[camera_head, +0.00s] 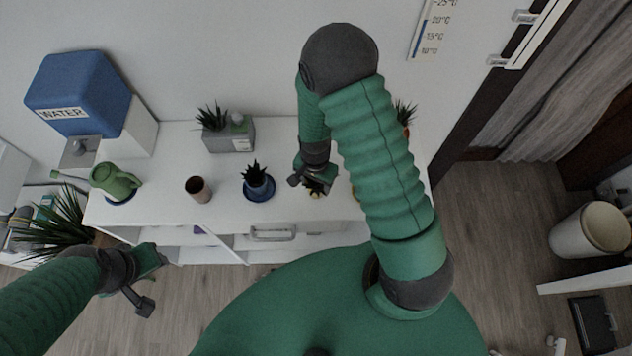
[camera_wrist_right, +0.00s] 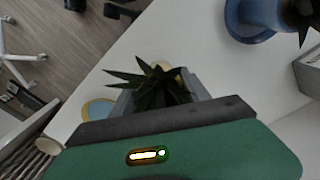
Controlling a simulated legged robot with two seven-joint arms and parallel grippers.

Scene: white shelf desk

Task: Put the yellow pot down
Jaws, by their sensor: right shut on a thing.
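My right gripper (camera_head: 313,183) is shut on the yellow pot (camera_head: 316,194) over the right part of the white desk (camera_head: 225,215). In the right wrist view, the pot's spiky dark plant (camera_wrist_right: 152,88) sticks up between the fingers, and the pot itself is mostly hidden. I cannot tell whether the pot touches the desk. A yellow-rimmed saucer (camera_wrist_right: 98,108) lies on the desk beside the held pot, partly hidden by the gripper. My left gripper (camera_head: 150,280) is open and empty in front of the desk's left side.
A blue pot (camera_head: 257,187) with a plant stands on a blue saucer left of my right gripper. Further left are a brown cup (camera_head: 197,189) and a green watering can (camera_head: 115,181). A grey planter (camera_head: 228,136) and a blue water tank (camera_head: 78,90) stand behind.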

